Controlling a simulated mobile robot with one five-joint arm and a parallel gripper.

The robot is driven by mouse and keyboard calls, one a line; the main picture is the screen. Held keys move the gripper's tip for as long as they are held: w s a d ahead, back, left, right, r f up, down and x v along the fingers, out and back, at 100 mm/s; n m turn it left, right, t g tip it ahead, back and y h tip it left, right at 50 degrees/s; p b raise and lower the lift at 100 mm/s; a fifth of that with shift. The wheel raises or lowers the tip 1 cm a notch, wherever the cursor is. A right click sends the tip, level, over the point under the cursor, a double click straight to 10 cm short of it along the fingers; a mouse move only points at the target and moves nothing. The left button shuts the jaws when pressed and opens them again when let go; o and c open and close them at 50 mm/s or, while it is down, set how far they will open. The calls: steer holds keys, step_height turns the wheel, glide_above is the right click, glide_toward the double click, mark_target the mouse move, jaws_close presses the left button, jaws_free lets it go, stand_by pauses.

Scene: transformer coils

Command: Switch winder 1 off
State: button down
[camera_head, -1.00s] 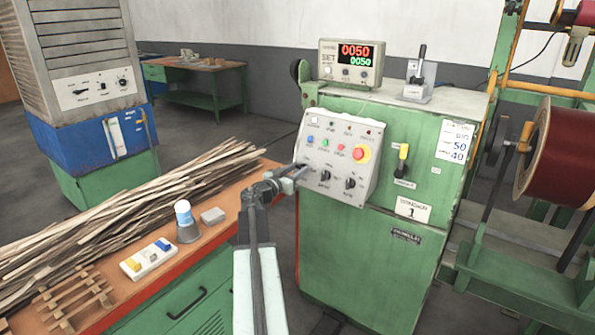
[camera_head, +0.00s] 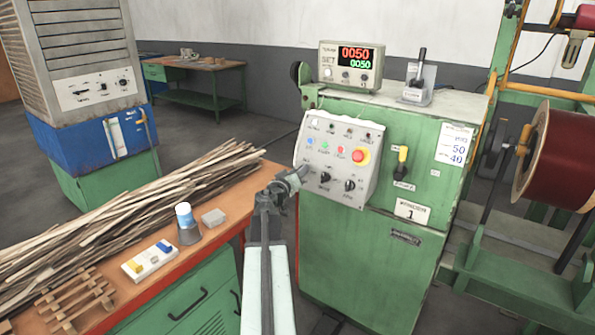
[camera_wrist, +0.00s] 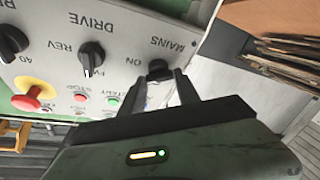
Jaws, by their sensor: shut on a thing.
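Winder 1 is the green cabinet (camera_head: 365,235) with a sloped grey control panel (camera_head: 375,195) and a plate marked 1 (camera_head: 412,212). My gripper (camera_head: 301,174) is at the panel's lower left. The wrist view shows my gripper (camera_wrist: 168,84) shut on the black MAINS knob (camera_wrist: 158,68), its fingers partly covering it. "ON" is printed beside this knob; its pointer cannot be made out. In the head view my gripper hides the knob. The DRIVE knob (camera_wrist: 91,56) stands apart from the fingers.
A red emergency button (camera_head: 361,156) and a yellow-handled lever (camera_head: 402,162) are on the cabinet's front. A red coil drum (camera_head: 560,160) is at right.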

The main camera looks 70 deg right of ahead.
steer(key=n+t+y+p, duration=0.1)
steer(key=n+p, duration=0.1)
steer(key=n, duration=0.2)
steer(key=n+t+y+p, duration=0.1)
steer(key=n+p, duration=0.1)
steer(key=n, duration=0.2)
steer(key=n+t+y+p, duration=0.1)
steer(key=n+p, duration=0.2)
steer(key=n, duration=0.1)
steer(key=shift+s+d+r+n+y, duration=0.1)
steer(key=shift+r+n+y, duration=0.2)
steer(key=shift+f, duration=0.1)
steer(key=c, duration=0.9)
jaws_free()
steer(key=p+v, duration=0.2)
steer(key=v, duration=0.6)
steer(key=shift+p, duration=0.4)
